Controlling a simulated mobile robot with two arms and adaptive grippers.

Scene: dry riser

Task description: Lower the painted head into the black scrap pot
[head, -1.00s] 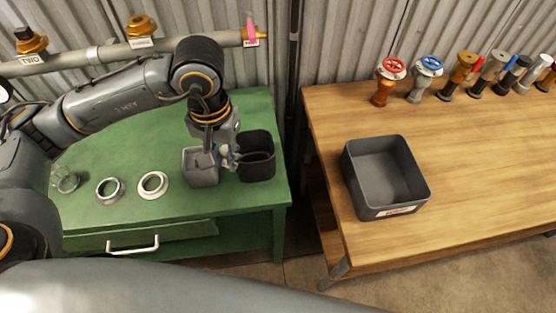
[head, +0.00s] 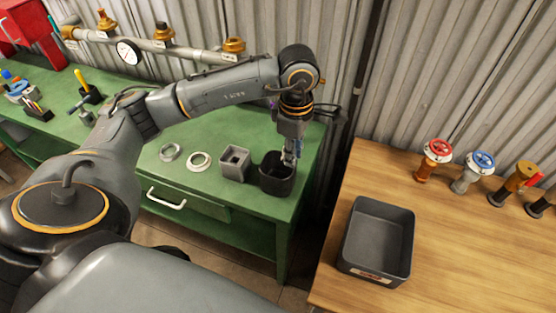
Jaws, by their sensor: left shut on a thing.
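The black scrap pot (head: 272,183) stands on the green bench near its right end. My left gripper (head: 290,160) points down over the pot's right rear part, its fingertips at or just inside the rim. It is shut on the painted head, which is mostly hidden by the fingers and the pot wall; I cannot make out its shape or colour. I cannot tell whether anything touches the pot's inner wall. My right gripper is not in view.
A grey square block with a hole (head: 234,163) stands just left of the pot. A wooden table (head: 440,240) at the right holds a dark open bin (head: 378,243) and several valve heads (head: 434,160).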

